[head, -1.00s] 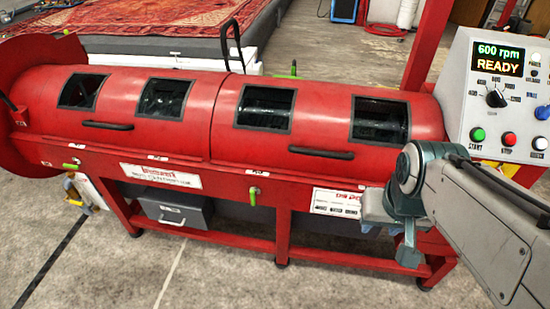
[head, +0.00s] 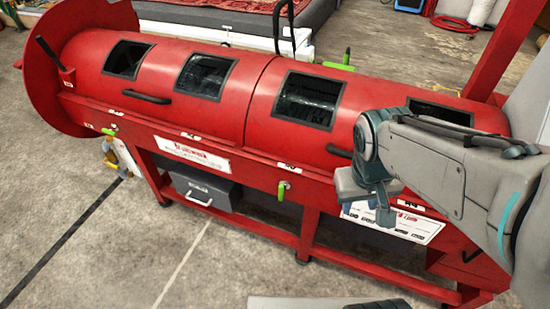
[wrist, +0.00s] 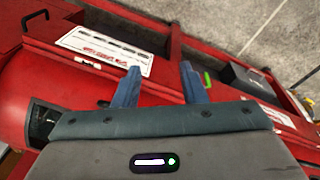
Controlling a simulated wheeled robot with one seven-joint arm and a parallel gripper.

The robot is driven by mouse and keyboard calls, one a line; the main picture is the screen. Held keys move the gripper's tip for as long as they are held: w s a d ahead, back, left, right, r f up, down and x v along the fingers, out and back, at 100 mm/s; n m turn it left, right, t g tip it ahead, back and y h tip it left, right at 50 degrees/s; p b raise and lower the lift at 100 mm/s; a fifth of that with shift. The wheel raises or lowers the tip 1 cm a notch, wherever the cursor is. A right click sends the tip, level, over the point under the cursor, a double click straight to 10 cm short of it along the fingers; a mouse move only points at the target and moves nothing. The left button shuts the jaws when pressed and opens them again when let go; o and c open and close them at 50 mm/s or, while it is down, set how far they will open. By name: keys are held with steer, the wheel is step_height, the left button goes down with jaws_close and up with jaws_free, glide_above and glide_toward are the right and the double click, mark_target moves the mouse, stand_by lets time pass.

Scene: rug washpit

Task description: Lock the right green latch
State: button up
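The right green latch (head: 283,191) is on the front of the red drum machine (head: 230,75), right of the middle white label. Its handle hangs straight down. In the wrist view the latch (wrist: 207,80) is just beyond the right finger. A second green latch (head: 109,131) is at the front left, with its handle lying roughly sideways. My gripper (wrist: 160,68) is open and empty, with its two blue fingers apart, in front of the machine's right part. In the head view its fingers are mostly hidden by my wrist.
Black handles (head: 147,96) stick out from the drum's covers. A grey box (head: 207,187) sits under the machine on its lower frame. A red post (head: 510,55) rises at the right. Concrete floor (head: 150,240) is free in front.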

step_height(320, 180, down, 12)
steer(key=w+n+g+h+b, duration=0.2)
steer(key=n+h+b, duration=0.3)
steer(key=n, duration=0.1)
steer(key=n+t+b, duration=1.1)
steer(key=n+t, duration=0.7)
steer(key=n, duration=0.7)
glide_toward(280, 194)
steer(key=b+x, duration=0.1)
steer(key=x, duration=1)
steer(key=shift+r, duration=0.15)
jaws_close()
